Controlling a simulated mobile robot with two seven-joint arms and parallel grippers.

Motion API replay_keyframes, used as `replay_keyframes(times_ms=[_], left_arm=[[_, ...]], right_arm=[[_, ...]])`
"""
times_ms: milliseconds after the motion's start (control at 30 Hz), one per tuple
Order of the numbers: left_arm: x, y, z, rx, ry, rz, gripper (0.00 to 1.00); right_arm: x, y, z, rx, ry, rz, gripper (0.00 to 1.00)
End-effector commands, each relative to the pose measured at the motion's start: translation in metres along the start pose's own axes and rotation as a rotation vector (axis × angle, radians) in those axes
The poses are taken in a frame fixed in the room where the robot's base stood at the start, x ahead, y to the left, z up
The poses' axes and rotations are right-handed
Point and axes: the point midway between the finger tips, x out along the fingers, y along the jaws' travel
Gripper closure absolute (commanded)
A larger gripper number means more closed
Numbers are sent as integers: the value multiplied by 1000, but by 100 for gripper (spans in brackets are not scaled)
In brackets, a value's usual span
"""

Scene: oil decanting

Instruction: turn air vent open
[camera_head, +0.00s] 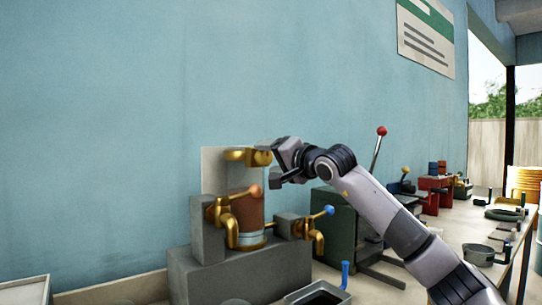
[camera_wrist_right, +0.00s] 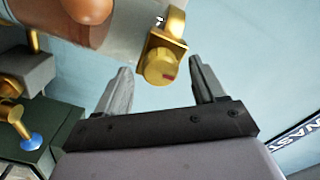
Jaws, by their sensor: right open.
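The air vent (camera_head: 262,157) is a brass knob on a brass fitting at the top of the decanting vessel (camera_head: 247,210). In the right wrist view the round knob (camera_wrist_right: 158,69) has a red mark on its face and sits on a square brass block. My right gripper (camera_head: 272,163) is open at the vent's right side. In the wrist view its two fingers point at the knob, one on each side, with gaps showing. The left gripper is not in view.
A brass tap with an orange knob (camera_head: 255,191) and another with a blue knob (camera_head: 329,210) flank the vessel on a grey stand (camera_head: 240,272). A dark green machine (camera_head: 340,225) with a red-topped lever (camera_head: 381,131) stands right. A blue wall is behind.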

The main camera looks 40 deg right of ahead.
Motion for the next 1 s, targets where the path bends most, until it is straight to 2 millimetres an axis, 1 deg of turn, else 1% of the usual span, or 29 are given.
replay_keyframes(times_ms=[267,367,400,433,467,767,1000], left_arm=[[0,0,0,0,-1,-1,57],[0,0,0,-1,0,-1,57],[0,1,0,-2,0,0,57],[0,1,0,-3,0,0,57],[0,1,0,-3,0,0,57],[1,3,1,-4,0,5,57],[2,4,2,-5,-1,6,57]], right_arm=[[2,0,0,0,0,0,31],[2,0,0,0,0,0,60],[2,0,0,0,0,0,73],[2,0,0,0,0,0,83],[2,0,0,0,0,0,87],[2,1,0,25,0,1,87],[2,0,1,146,0,0,87]])
